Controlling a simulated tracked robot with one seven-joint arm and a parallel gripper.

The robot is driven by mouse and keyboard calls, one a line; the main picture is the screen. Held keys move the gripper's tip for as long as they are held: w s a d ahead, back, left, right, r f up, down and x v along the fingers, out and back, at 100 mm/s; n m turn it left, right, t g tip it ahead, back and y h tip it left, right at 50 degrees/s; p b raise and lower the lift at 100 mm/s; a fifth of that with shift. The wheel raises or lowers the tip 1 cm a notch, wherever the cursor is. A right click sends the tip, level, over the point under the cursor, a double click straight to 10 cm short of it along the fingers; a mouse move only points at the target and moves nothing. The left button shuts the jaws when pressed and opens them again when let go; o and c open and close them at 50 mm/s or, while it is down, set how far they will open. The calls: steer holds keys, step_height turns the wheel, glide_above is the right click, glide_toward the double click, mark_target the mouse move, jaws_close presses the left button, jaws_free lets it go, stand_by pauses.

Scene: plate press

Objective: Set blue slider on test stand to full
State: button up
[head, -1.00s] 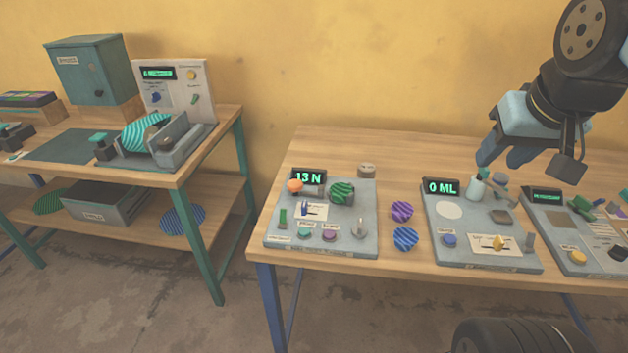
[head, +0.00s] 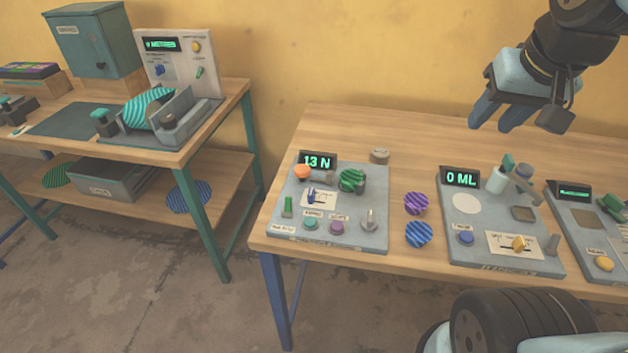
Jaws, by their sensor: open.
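The test stand (head: 279,222) is a grey panel at the left of the near bench, with a display (head: 317,161) reading 13 N. Its small blue slider (head: 311,195) stands in a white labelled plate, near the left end of the slot as far as I can tell. My gripper (head: 490,123) is open and empty. It hangs at the upper right, above the back of the bench, well apart from the slider.
To the right stands a panel (head: 466,203) with a 0 ML display, a bottle and a yellow slider. Another bench (head: 215,117) stands at left. The back of the near bench is mostly clear.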

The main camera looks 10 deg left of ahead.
steer(key=w+a+f+g, duration=0.2)
steer(key=w+a, duration=0.3)
steer(key=a, duration=0.1)
steer(key=g, duration=0.3)
glide_toward(311, 192)
steer(key=shift+m+h, duration=0.3)
steer(key=shift+m, duration=0.2)
steer(key=f, duration=0.9)
steer(key=shift+a+f, duration=0.2)
steer(key=shift+a, duration=0.05)
steer(key=shift+c, duration=0.3)
jaws_close()
